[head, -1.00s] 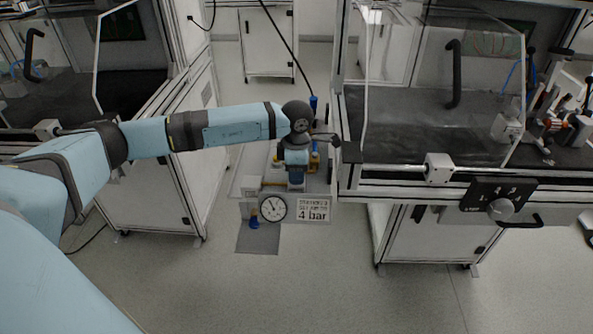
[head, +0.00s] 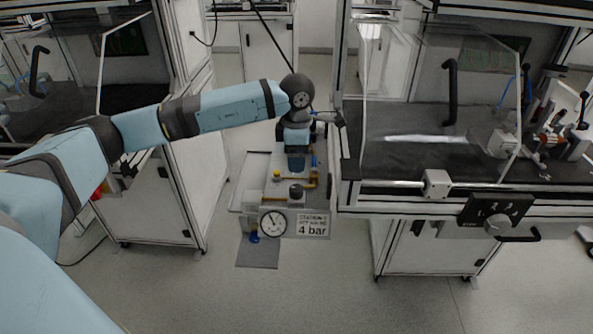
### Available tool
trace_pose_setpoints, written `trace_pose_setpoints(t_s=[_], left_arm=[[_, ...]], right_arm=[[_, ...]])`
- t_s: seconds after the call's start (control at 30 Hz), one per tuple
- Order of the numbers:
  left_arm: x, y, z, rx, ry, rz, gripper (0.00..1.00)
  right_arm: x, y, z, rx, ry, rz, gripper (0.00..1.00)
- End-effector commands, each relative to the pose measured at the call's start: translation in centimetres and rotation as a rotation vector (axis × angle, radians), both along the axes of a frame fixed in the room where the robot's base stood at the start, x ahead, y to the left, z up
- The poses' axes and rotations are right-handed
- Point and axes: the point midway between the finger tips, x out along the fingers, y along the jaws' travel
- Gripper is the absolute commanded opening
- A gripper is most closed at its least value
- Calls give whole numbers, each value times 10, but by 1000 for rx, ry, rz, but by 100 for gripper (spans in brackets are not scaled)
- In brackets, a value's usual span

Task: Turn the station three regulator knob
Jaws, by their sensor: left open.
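The station three regulator (head: 296,190) has a dark round knob on a light body. It stands on the small pale station in the middle of the head view, uncovered. A round white gauge (head: 272,223) and a sign reading "4 bar" (head: 312,225) are on the station's front. My left gripper (head: 297,168) hangs from the wrist beyond the knob, just above it in the picture. It is open and appears apart from the knob. Its fingertips are small and hard to make out. My right gripper is out of view.
Workstations with clear guards stand left and right. The right one's dark worktop (head: 400,160) and frame edge lie close to my left wrist. A grey mat (head: 258,252) lies on open floor in front.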

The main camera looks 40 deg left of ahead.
Motion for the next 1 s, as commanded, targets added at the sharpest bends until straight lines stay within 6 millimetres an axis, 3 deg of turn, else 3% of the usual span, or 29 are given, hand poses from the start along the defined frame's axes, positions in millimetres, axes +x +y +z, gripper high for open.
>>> trace_pose_setpoints(t_s=[0.1, 0.3, 1.0], left_arm=[[0, 0, 21, -1, -2, 0, 65], [0, 0, 35, 0, -1, 0, 65], [0, 0, 36, 0, 0, 0, 65]], right_arm=[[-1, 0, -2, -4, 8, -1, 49], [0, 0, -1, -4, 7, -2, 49], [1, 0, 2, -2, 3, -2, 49]])
